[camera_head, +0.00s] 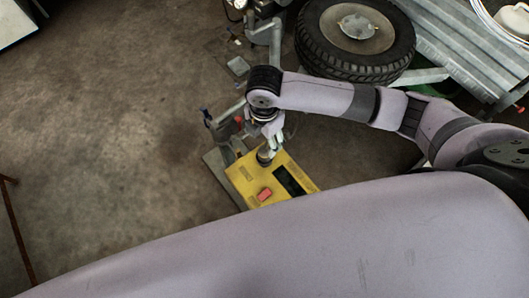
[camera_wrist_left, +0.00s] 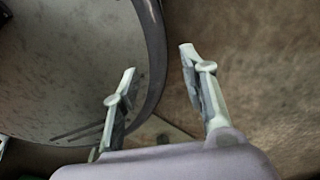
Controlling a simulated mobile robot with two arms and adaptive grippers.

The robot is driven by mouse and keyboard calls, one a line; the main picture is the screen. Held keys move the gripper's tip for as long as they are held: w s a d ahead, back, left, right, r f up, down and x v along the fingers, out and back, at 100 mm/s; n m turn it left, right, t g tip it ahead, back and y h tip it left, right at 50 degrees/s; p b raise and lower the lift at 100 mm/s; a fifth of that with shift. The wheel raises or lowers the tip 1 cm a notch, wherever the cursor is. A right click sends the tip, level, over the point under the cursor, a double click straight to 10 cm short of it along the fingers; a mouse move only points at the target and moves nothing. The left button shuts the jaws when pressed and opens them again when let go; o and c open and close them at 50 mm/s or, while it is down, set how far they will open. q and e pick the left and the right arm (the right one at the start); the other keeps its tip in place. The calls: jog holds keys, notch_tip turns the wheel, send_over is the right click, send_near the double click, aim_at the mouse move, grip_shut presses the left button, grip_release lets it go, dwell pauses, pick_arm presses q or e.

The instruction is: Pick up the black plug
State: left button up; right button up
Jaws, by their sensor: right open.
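A dark, roughly cylindrical piece, which looks like the black plug (camera_head: 265,156), stands on the top of a yellow box (camera_head: 241,177). My right gripper (camera_head: 274,146) points down at the box, right beside this piece in the picture. Its fingers are open; whether they touch the piece or stand around it is too small to tell. My left gripper shows only in the left wrist view (camera_wrist_left: 158,62). Its two pale fingers are spread apart with nothing between them.
The yellow box carries a red part (camera_head: 264,194) and a dark slot (camera_head: 289,181). A tyre (camera_head: 313,47) and grey metal beams (camera_head: 462,42) lie behind my right arm. A large round surface with a dark rim (camera_wrist_left: 151,30) is beside my left gripper. Bare floor (camera_head: 110,130) is at left.

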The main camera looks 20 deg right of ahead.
aim_at(265, 148)
notch_tip(265, 148, down, 9)
jog(key=shift+d+r, duration=0.1)
dwell(0.4)
jog(key=shift+c, duration=0.3)
jog(key=c, duration=1.2)
jog(key=shift+r, duration=0.1)
jog(key=shift+c, duration=0.2)
notch_tip(265, 148, up, 20)
jog(key=p, duration=0.1)
